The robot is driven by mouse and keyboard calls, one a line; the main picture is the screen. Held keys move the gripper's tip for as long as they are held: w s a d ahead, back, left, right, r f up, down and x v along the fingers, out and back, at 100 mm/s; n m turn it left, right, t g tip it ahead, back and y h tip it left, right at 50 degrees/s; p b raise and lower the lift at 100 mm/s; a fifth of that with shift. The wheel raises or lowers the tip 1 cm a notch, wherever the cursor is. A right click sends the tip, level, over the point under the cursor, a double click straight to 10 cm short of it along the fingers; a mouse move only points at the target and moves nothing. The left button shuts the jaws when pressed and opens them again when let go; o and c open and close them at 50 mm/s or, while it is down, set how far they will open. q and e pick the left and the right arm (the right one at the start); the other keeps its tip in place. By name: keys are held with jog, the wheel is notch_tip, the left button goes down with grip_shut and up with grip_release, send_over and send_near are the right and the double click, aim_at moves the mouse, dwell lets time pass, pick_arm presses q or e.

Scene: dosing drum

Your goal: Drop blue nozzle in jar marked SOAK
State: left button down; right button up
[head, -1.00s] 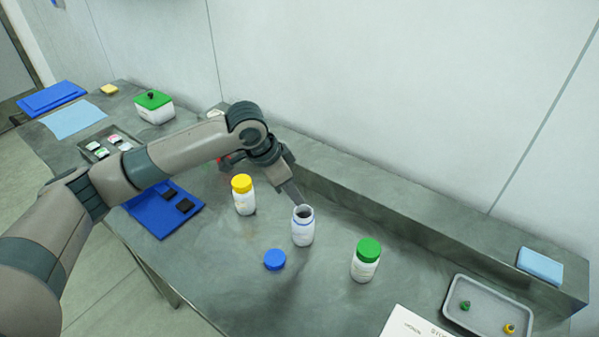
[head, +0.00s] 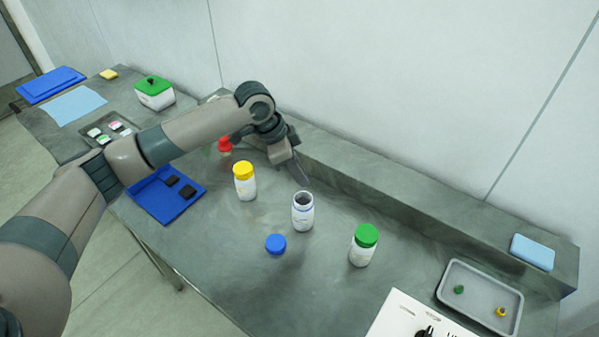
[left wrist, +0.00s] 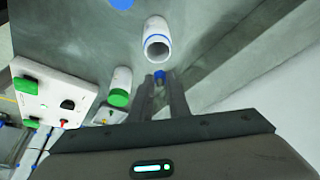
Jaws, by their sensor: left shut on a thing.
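The blue nozzle (left wrist: 160,74) shows between the fingertips of my left gripper (left wrist: 160,84) in the left wrist view. In the head view that gripper (head: 304,181) is just behind and above the open white jar (head: 302,217), and the nozzle cannot be made out. The jar's open mouth, with a blue ring, faces the wrist camera (left wrist: 157,30); the nozzle appears beside it, not inside. A blue cap (head: 275,244) lies on the bench in front of the jar. I cannot read the jar's label. My right gripper is out of view.
A yellow-capped jar (head: 245,185) stands left and a green-capped jar (head: 363,247) right. A grey tray (head: 447,291) holds a green nozzle (head: 459,289) and a yellow nozzle (head: 501,311). A white device (head: 400,322) is at the front. A raised ledge (head: 400,195) runs behind.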

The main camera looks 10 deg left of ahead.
pick_arm(q)
jog(key=shift+f+b, duration=2)
jog(key=shift+f, duration=0.9)
jog(key=shift+p, duration=0.5)
jog(key=shift+p, duration=0.45)
